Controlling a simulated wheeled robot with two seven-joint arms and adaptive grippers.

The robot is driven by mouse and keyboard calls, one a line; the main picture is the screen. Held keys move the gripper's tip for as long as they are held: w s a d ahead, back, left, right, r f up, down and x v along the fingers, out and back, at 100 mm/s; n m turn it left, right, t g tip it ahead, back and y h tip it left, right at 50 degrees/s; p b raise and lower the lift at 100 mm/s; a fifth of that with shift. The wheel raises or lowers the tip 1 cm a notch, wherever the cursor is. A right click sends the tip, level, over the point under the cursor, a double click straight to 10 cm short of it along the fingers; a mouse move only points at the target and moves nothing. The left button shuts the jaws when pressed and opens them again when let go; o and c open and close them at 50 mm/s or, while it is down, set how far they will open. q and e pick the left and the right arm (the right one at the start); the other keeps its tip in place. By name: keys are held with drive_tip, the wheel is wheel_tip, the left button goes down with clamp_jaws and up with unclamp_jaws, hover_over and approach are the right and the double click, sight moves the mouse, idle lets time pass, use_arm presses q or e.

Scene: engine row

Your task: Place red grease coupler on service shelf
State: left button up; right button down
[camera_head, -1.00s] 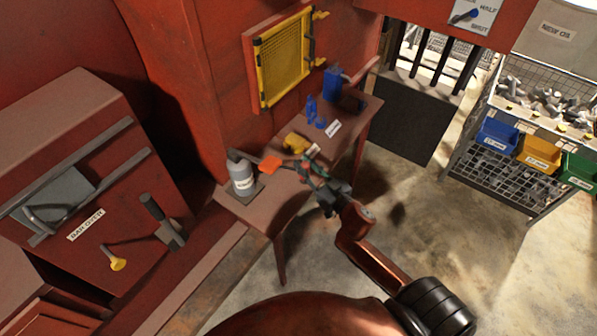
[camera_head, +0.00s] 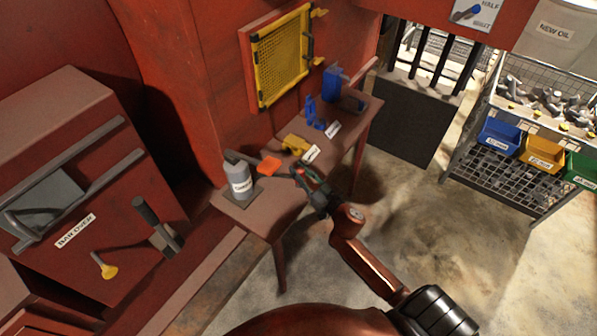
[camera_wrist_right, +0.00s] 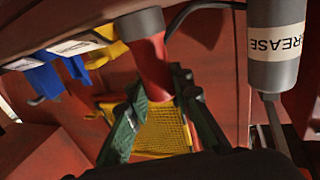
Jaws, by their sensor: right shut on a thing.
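The red grease coupler (camera_wrist_right: 153,65), a red cylinder with a grey end, sits between the green-black fingers of my right gripper (camera_wrist_right: 155,105) in the right wrist view. In the head view my right gripper (camera_head: 308,178) is over the front right side of the service shelf (camera_head: 265,215), and the coupler is small and mostly hidden there. I cannot tell whether it touches the shelf. My left gripper is not in view.
A grease bottle (camera_head: 239,179) stands left of the patch; a dark hose crosses the wrist view's top. A yellow holder (camera_head: 297,144) and blue holders (camera_head: 316,113) stand farther back along the shelf. A yellow grille (camera_head: 283,57) is on the wall.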

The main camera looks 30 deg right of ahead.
drive_tip(key=shift+r, duration=0.1)
drive_tip(key=c, duration=1.7)
unclamp_jaws()
drive_tip(key=s, duration=0.8)
drive_tip(key=s+d+p, duration=0.1)
drive_tip(key=s, duration=0.3)
